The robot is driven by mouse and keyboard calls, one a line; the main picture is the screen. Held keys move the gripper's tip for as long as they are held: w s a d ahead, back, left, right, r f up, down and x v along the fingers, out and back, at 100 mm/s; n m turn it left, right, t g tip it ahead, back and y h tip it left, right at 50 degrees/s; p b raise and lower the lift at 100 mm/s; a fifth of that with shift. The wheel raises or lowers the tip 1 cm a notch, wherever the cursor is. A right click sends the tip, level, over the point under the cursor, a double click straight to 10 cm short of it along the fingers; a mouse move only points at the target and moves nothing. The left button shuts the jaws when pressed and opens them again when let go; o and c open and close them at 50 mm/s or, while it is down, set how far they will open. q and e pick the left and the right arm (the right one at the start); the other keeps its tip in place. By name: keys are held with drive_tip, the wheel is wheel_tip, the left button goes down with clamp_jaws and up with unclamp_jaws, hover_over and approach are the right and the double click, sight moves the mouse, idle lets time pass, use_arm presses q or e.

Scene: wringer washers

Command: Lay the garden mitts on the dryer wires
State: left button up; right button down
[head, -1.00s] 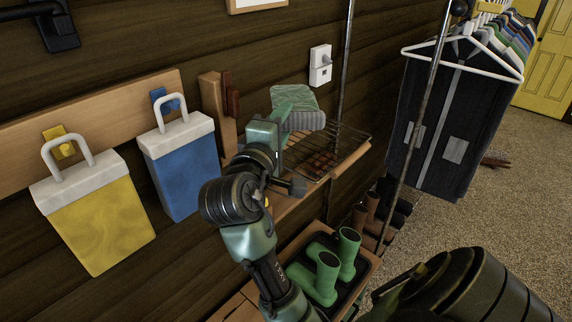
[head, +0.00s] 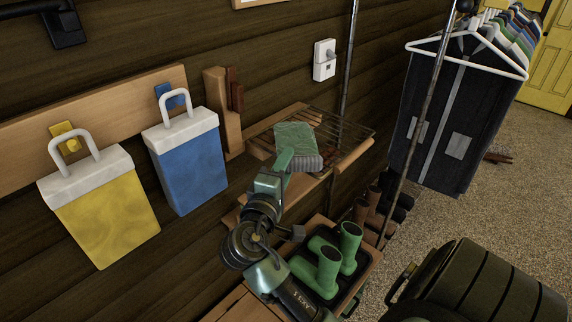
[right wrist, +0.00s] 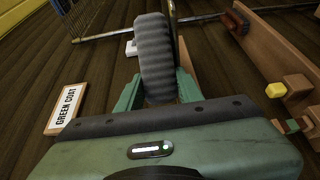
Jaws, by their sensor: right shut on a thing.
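The green garden mitts (head: 297,140) with a grey ribbed cuff are held in my right gripper (head: 284,163), which is shut on them. The ribbed grey part (right wrist: 155,58) stands between the fingers in the right wrist view. The dryer wires (head: 345,127) form a dark wire rack over a wooden shelf against the wall. In the head view the mitts overlap the left front part of the rack. I cannot tell whether they touch the wires. My left gripper is not in view.
A metal pole (head: 403,160) stands right of the rack. Yellow (head: 105,220) and blue (head: 190,170) bags hang on the left wall. A dark green rounded object (head: 480,285) is at lower right. Dark clothes (head: 440,130) hang right.

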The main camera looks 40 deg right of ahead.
drive_tip(key=shift+f, duration=0.2)
drive_tip(key=c, duration=0.9)
unclamp_jaws()
drive_tip(key=shift+r, duration=0.1)
drive_tip(key=shift+r, duration=0.1)
